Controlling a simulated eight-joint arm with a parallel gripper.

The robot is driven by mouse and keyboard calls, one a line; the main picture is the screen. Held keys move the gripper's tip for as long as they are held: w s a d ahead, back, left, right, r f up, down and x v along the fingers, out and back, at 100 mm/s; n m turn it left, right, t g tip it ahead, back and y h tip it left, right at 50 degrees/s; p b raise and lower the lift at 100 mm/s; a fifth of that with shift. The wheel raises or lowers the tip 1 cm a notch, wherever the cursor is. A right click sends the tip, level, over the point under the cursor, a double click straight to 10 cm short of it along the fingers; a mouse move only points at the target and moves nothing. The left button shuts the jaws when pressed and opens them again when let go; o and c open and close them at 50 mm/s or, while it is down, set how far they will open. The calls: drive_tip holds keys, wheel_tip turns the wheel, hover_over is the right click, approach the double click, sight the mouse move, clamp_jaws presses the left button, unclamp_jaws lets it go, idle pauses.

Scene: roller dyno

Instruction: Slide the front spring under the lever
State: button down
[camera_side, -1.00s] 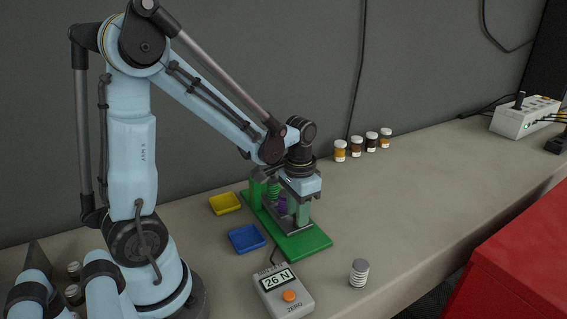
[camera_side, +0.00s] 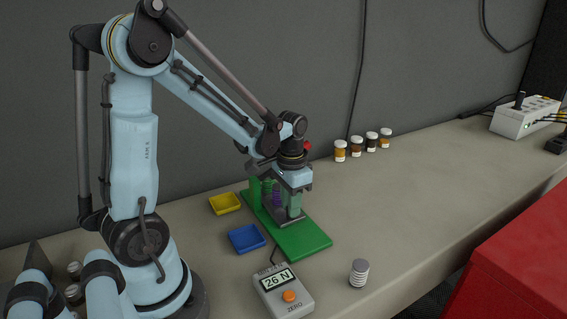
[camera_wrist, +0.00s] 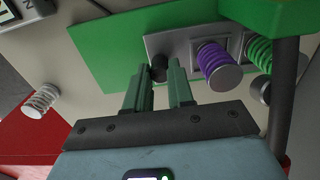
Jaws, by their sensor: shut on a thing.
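My gripper (camera_wrist: 160,88) is shut on a small black knob (camera_wrist: 158,70) at the near end of a grey sled (camera_wrist: 178,44); in the side view my gripper (camera_side: 294,204) is low over the green board. A purple spring (camera_wrist: 215,62) and a green spring (camera_wrist: 258,50) stand on the sled; in the side view the purple spring (camera_side: 276,199) is just behind my fingers. The lever (camera_wrist: 286,95) is a dark bar running from the green post (camera_wrist: 262,14), beside the green spring. Its red knob (camera_side: 307,147) shows behind my wrist.
The green board (camera_side: 305,242) has bare room at its front end. A blue tray (camera_side: 246,238) and a yellow tray (camera_side: 225,203) lie left of it. A meter (camera_side: 283,292) reads 26 N. A grey-white spring (camera_side: 359,273) stands apart on the bench. Several jars stand behind.

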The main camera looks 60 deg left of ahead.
drive_tip(key=c, duration=1)
unclamp_jaws()
drive_tip(key=shift+r, duration=6.05)
